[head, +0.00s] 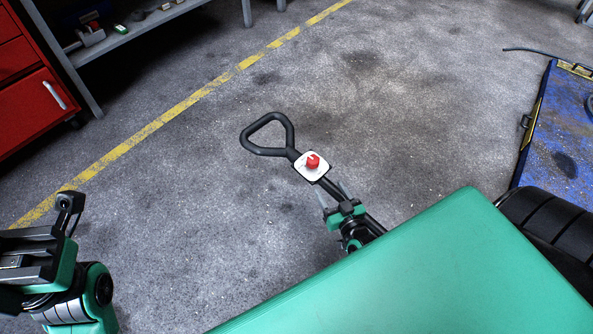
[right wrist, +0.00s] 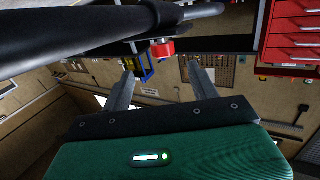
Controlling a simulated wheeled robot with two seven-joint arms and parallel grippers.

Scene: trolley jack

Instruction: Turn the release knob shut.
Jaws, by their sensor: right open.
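The red release knob (head: 313,161) sits on a white plate (head: 301,172) on the dark jack handle (head: 272,151), which ends in a loop grip. My right gripper (head: 332,190) is just below the plate, beside the handle shaft, with its fingers apart and empty. In the right wrist view the knob (right wrist: 162,48) shows beyond and between the open fingertips (right wrist: 160,77), not touching them. The handle bar (right wrist: 85,40) crosses the top of that view. My left gripper (head: 68,208) is at the lower left, far from the handle; its jaw opening is unclear.
A red drawer cabinet (head: 35,105) and a shelf (head: 125,35) with small items stand at the upper left. A blue platform (head: 560,140) lies at the right. The floor around the handle's loop, with a yellow line (head: 180,107), is clear.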

